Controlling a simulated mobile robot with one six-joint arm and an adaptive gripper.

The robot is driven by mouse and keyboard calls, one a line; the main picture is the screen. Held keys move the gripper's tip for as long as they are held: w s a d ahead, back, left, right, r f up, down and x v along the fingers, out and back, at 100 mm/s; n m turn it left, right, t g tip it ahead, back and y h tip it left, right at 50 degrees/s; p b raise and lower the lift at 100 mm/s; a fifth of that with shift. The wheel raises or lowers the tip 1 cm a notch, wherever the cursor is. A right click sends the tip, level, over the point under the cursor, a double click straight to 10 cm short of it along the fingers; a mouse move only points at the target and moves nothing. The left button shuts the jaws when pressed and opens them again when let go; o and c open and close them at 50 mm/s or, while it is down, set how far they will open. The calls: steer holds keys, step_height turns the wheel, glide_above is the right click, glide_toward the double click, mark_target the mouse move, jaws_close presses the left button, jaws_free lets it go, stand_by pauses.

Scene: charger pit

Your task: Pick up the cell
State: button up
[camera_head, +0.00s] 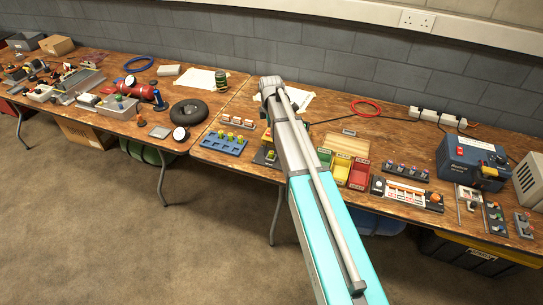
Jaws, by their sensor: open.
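Several small pieces that may be cells are in view, but I cannot tell which one is the cell. Some with yellow-green tops stand in a blue rack (224,144) on the right-hand table, left of my arm. A small dark holder (264,157) with a yellow-green piece is partly hidden by my arm. Another dark strip holder (404,173) with several small pieces is right of the arm. My arm rises from the bottom over the right-hand table. My gripper does not show; the arm may hide it.
Green (324,157), yellow (341,168) and red (359,174) bins stand right of my arm by an open wooden box (348,144). A blue machine (470,164) is farther right. A black ring (189,112) lies on the left table. Bare wood shows behind the bins.

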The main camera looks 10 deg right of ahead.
mark_target(271, 152)
steer(key=shift+w+d+n, duration=0.1)
steer(key=shift+w+n, duration=0.2)
steer(key=shift+w, duration=0.2)
steer(key=shift+f, duration=0.1)
step_height(271, 152, down, 8)
steer(key=b, duration=0.8)
steer(key=shift+f+b, duration=0.2)
steer(key=shift+b, duration=0.1)
steer(key=shift+f, duration=0.1)
steer(key=shift+s+f+b, duration=0.15)
steer(key=shift+f+b, duration=2.35)
steer(key=shift+b, duration=0.1)
jaws_close()
